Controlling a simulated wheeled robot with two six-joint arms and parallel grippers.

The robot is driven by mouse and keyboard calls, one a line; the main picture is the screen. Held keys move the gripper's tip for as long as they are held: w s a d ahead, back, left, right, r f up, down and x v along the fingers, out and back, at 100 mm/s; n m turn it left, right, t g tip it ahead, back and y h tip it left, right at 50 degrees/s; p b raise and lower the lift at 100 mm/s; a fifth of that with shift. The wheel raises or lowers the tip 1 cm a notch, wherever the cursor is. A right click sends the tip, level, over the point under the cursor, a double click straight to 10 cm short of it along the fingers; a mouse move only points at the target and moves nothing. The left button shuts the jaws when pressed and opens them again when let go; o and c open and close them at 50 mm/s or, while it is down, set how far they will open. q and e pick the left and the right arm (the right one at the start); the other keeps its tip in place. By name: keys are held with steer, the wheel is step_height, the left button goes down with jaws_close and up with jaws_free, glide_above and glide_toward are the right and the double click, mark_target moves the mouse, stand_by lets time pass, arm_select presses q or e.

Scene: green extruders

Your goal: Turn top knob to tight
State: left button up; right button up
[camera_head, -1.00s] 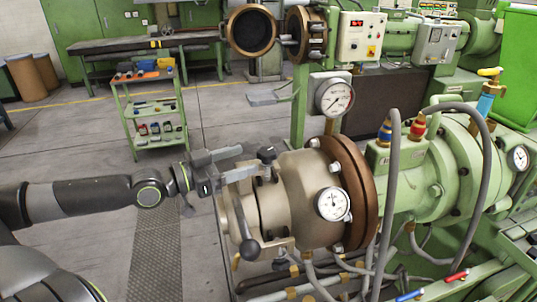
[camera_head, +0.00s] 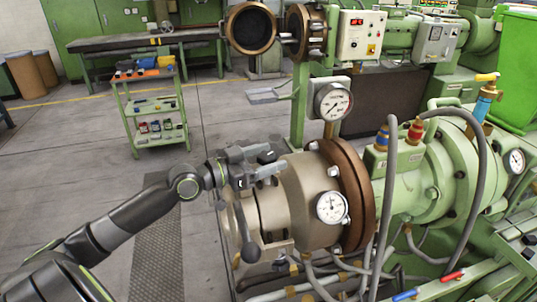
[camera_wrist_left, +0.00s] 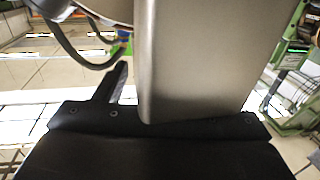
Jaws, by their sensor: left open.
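The extruder's beige die head (camera_head: 308,190) stands at the centre of the head view, with a brown flange behind it. A black knob (camera_head: 268,155) shows on its top left side, partly covered by my gripper. A second lever ends in a black ball knob (camera_head: 249,251) low on the front. My left gripper (camera_head: 272,162) is open at the top knob; whether the fingers touch it I cannot tell. In the left wrist view one dark finger (camera_wrist_left: 117,84) shows, beside a large beige metal part (camera_wrist_left: 200,60) that hides the other side. My right gripper is not in view.
Two round gauges (camera_head: 332,207) sit at the head's side and above it. Grey hoses (camera_head: 389,200) loop on the right. A green tool cart (camera_head: 152,110) and a workbench stand behind left.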

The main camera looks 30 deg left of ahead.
arm_select(q)
steer(key=shift+w+d, duration=0.2)
